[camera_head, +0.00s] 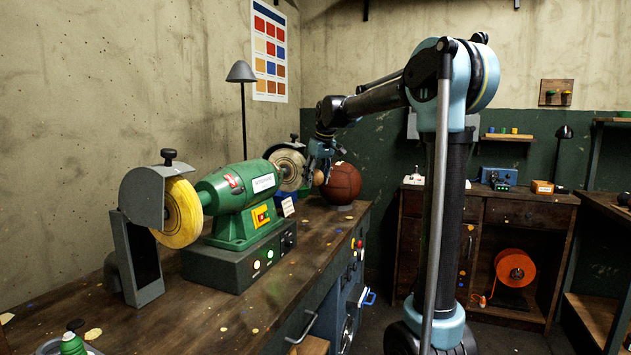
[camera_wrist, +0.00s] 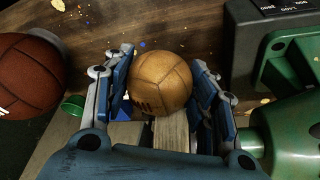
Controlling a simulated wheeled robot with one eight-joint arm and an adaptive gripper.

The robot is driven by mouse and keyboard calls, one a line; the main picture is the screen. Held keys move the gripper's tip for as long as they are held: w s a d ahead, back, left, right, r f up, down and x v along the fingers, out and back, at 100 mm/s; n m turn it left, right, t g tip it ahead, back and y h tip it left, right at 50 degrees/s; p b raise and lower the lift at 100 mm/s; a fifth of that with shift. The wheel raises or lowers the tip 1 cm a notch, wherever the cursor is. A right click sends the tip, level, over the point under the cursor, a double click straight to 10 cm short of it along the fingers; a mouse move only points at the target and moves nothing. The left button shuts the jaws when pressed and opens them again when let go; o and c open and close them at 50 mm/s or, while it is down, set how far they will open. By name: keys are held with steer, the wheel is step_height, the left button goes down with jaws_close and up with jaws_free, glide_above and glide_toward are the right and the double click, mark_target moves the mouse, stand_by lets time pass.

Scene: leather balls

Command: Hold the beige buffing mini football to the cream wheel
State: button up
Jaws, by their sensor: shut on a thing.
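The beige mini football (camera_wrist: 160,82) sits between the two blue fingers of my gripper (camera_wrist: 163,88) in the wrist view, and the gripper is shut on it. In the head view my gripper (camera_head: 319,168) is at the far end of the bench grinder, with the small beige ball (camera_head: 318,178) at its fingers. The cream wheel (camera_head: 287,167) is on the grinder's far end, just left of the gripper. The gripper partly covers the gap, so I cannot tell whether ball and wheel touch. A pale strip (camera_wrist: 171,132) shows below the ball in the wrist view; what it is stays unclear.
The green grinder (camera_head: 240,195) stands on the wooden bench (camera_head: 215,315), with a yellow wheel (camera_head: 181,215) at its near end. A brown leather ball (camera_head: 341,184) rests on the bench right of my gripper. A dark lamp (camera_head: 241,72) stands behind the grinder.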

steer(key=s+d+f, duration=0.1)
steer(key=s+d, duration=0.1)
steer(key=d, duration=0.4)
steer(key=shift+s+d, duration=0.2)
stand_by(0.4)
steer(key=shift+f, duration=0.1)
stand_by(1.3)
